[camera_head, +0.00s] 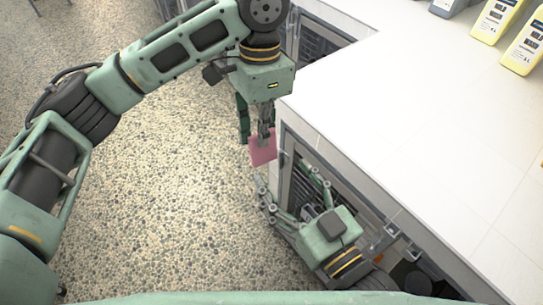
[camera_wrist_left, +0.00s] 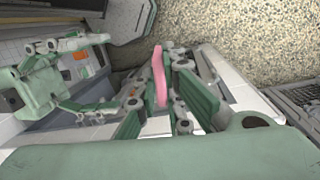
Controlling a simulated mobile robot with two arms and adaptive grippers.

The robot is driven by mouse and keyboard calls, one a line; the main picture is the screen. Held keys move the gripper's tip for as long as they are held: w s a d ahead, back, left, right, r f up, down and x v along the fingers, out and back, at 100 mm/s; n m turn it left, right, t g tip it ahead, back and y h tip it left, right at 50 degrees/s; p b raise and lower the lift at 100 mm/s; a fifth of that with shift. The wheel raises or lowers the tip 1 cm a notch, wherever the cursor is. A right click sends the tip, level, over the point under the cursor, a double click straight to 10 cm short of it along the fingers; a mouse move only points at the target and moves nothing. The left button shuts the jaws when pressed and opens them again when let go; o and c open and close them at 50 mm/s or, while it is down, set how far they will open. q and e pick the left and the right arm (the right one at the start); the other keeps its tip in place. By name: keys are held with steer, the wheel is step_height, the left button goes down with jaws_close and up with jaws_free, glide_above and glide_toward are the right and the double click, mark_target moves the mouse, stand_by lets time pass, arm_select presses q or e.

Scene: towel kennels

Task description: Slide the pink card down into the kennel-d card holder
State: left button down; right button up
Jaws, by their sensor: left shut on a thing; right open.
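My left gripper (camera_head: 264,131) points down and is shut on the pink card (camera_head: 263,150), which hangs below the fingers beside the kennel front. In the left wrist view the pink card (camera_wrist_left: 160,75) shows nearly edge-on between the left gripper's fingers (camera_wrist_left: 170,97). My right gripper (camera_head: 290,179) is open and empty, lower in the head view, close to the kennel door (camera_head: 298,190). The right gripper (camera_wrist_left: 108,75) also shows at the left of the left wrist view, apart from the card. I cannot clearly make out the kennel-d card holder in either view.
The white countertop (camera_head: 430,120) over the kennels fills the right side, its edge close to both grippers. Another kennel door (camera_head: 315,45) is farther back.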

mark_target(267, 154)
steer(key=x, duration=0.7)
steer(key=shift+w+a, duration=0.15)
steer(key=c, duration=1.1)
arm_select(q)
steer(key=c, duration=1.8)
jaws_free()
arm_select(e)
steer(key=shift+c, duration=0.6)
arm_select(q)
steer(key=shift+o, duration=0.2)
